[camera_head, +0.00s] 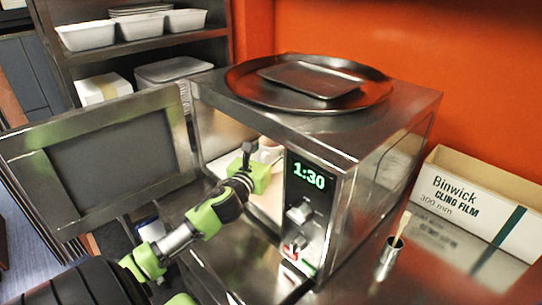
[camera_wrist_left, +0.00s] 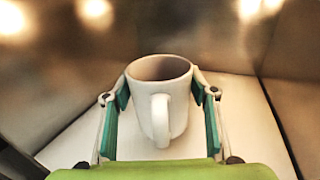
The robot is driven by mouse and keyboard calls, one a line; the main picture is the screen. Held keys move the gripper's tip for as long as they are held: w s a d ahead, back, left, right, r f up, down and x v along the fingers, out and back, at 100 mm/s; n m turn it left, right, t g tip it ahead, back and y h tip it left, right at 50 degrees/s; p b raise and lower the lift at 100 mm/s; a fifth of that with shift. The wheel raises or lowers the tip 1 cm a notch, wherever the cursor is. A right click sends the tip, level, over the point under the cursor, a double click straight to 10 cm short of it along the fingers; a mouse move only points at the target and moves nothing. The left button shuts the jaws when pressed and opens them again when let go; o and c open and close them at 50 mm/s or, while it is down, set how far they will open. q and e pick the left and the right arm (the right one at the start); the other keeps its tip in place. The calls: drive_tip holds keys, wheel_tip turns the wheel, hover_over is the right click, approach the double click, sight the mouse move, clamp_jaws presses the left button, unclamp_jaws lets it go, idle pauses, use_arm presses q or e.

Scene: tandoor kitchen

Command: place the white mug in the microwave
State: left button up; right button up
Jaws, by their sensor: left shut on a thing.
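The white mug (camera_wrist_left: 180,108) is upright between the two teal-padded fingers of my left gripper (camera_wrist_left: 160,95), with its handle facing the wrist camera. The gripper is shut on the mug's sides. In the head view my left gripper (camera_head: 264,160) reaches through the open front of the steel microwave (camera_head: 393,170), and its fingers and the mug are mostly hidden there. The wrist view shows a pale microwave floor (camera_wrist_left: 245,120) beneath the mug and metal walls around it. I cannot tell whether the mug touches the floor. My right gripper is not in view.
The microwave door (camera_head: 180,150) stands open to the left, beside my left arm. A round dark tray (camera_head: 243,92) with a smaller tray (camera_head: 312,81) lies on top. A cling film box (camera_head: 450,193) and a metal cup with a brush (camera_head: 388,262) stand to the right.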

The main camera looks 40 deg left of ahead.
use_arm(q)
wheel_tip(320, 180, down, 2)
drive_tip(key=shift+f, duration=0.2)
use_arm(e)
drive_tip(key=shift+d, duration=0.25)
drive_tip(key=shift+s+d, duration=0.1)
use_arm(q)
drive_tip(key=shift+f, duration=0.15)
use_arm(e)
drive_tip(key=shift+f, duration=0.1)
use_arm(q)
drive_tip(key=o, duration=1.6)
drive_tip(key=shift+s, duration=0.1)
